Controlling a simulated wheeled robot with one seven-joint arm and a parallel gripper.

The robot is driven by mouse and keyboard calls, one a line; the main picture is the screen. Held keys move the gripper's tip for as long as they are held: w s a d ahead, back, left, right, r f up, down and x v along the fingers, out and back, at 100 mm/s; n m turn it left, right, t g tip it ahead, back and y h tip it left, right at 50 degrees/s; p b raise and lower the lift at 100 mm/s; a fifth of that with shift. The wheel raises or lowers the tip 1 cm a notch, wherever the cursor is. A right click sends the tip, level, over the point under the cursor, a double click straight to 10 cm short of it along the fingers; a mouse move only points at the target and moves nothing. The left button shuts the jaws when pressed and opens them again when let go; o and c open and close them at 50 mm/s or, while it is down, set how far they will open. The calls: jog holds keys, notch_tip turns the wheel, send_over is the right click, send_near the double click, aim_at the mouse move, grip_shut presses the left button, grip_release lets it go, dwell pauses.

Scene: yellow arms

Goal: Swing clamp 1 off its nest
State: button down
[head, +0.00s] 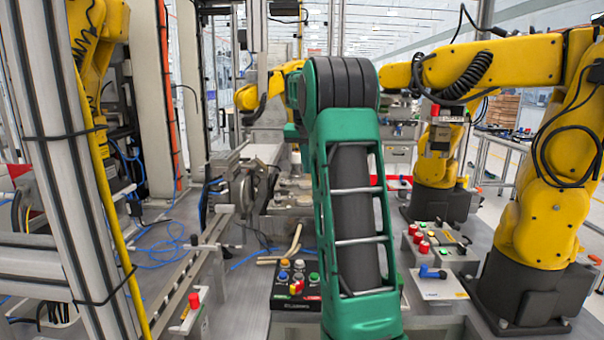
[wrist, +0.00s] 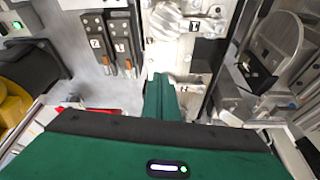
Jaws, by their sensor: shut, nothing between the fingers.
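In the wrist view my gripper (wrist: 160,92) points away from the camera, its green fingers together and empty. They are over a pale metal strip. A silver metal fitting (wrist: 178,22) lies beyond the fingertips and carries a small white tag (wrist: 195,26) with a dark mark that looks like a 1. It may be clamp 1, but I cannot be sure. A second tag (wrist: 185,87) shows just right of the fingers. I see no contact between the fingers and the fitting. In the head view my green arm hides much of the middle, and the fingertips cannot be made out.
Two dark levers with orange ends (wrist: 122,47) and numbered tags stand left of my fingers. A round metal part (wrist: 270,50) is at right. In the head view, yellow robot arms (head: 545,215) stand at right, and a button box (head: 297,284) sits left of my arm.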

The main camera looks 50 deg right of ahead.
aim_at(294, 199)
jog(key=x, duration=0.8)
jog(key=shift+s+a, duration=0.3)
jog(key=shift+a, duration=0.2)
jog(key=shift+s+a, duration=0.35)
jog(key=shift+a, duration=0.15)
jog(key=shift+s+a+f, duration=0.15)
jog(key=shift+s+a, duration=0.25)
jog(key=shift+a, duration=0.3)
